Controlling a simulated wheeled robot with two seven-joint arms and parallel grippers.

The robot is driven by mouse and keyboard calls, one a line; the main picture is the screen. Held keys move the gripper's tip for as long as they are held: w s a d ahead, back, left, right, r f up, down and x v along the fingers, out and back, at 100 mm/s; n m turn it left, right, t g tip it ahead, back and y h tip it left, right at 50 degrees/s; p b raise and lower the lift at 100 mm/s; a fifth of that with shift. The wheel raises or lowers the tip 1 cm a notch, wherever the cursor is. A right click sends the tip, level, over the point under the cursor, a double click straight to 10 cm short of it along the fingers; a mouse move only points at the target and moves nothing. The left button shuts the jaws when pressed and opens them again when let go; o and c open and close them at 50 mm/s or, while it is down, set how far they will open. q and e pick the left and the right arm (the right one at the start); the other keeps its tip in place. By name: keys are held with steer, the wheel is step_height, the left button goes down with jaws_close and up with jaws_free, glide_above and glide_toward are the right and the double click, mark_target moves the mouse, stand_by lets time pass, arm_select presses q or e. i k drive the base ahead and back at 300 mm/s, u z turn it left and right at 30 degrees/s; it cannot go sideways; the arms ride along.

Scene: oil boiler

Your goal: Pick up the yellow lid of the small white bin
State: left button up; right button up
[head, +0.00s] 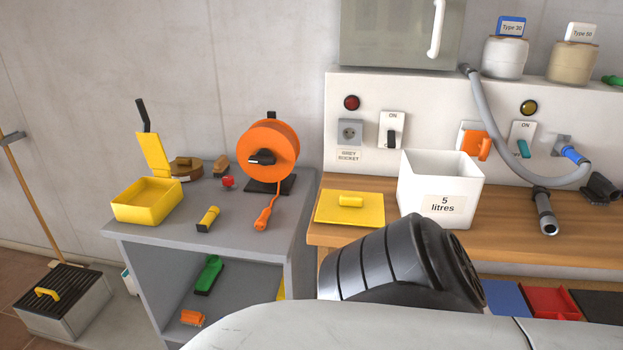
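The yellow lid (349,211) is a flat square plate with a raised yellow grip on top. It lies on the wooden counter (400,187), close to the left edge. The small white bin (438,187), labelled "5 litres", stands open just right of the lid. A dark arm link of mine rises in front of the counter, below the lid and bin, and hides part of the counter's front. Neither of my grippers shows in the head view.
A grey side table (215,238) left of the counter holds an open yellow box (147,203), an orange cable reel (268,150) and small tools. A grey hose (500,150) with a nozzle hangs right of the bin. A wall panel with switches stands behind.

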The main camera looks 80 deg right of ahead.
mark_target(336, 208)
steer(key=z, duration=2.4)
